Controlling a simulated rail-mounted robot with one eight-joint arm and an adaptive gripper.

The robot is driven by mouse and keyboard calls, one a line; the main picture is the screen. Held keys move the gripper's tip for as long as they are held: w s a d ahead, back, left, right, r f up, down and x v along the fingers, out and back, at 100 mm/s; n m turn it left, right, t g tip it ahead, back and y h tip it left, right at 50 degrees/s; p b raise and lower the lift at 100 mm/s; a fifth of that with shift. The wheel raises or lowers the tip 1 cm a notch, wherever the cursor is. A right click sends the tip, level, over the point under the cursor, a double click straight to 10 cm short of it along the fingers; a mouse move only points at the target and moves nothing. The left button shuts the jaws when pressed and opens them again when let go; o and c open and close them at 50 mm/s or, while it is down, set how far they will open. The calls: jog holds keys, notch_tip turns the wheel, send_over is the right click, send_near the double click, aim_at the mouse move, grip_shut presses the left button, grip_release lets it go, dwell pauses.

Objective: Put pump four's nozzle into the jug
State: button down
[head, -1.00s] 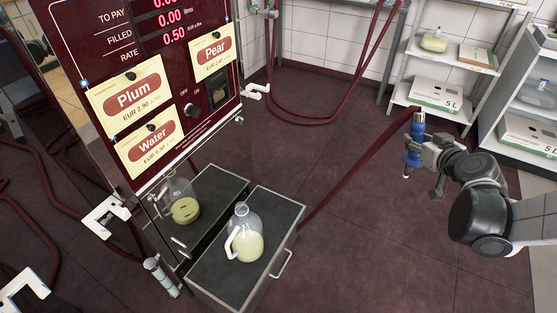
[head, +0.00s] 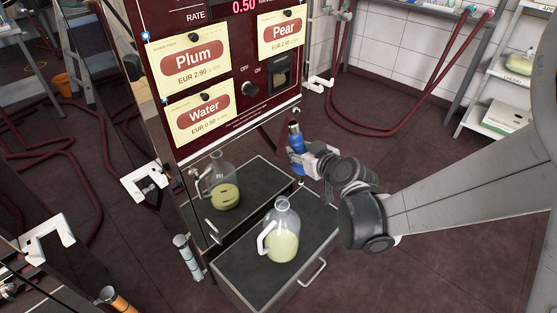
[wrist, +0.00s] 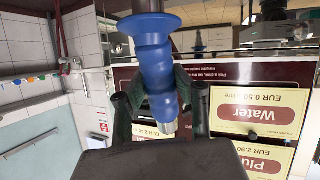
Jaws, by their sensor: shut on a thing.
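In the wrist view the nozzle (wrist: 154,68) stands between the two dark fingers (wrist: 160,108). No number is readable on it. The clear jug (head: 283,240), with a white handle on its left and pale yellow-green liquid, stands on a dark-topped stand (head: 248,268) in front of the pump. The nozzle is above and behind the jug, apart from it. The jug's mouth is uncovered.
The dark red pump front (head: 225,75) rises close behind the nozzle, with Plum, Water and Pear cards. A second jug shape in its lower panel looks like a reflection. White holders (head: 145,182) stick out at left. Shelves stand at right; open floor lies between.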

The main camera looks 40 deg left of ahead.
jog(key=s+a+f+g+b, duration=0.1)
jog(key=s+a+f+b, duration=0.2)
jog(key=f, duration=0.3)
jog(key=shift+s+a+f+n+y+b, duration=0.3)
jog(key=shift+s+a+n, duration=0.1)
jog(key=shift+a, duration=0.3)
jog(key=shift+f, duration=0.1)
notch_tip(320, 180, down, 8)
jog(key=b, duration=0.5)
jog(key=shift+r, duration=0.2)
jog(key=c, duration=1.4)
grip_release()
jog(key=shift+o, duration=0.2)
jog(key=shift+d, duration=0.1)
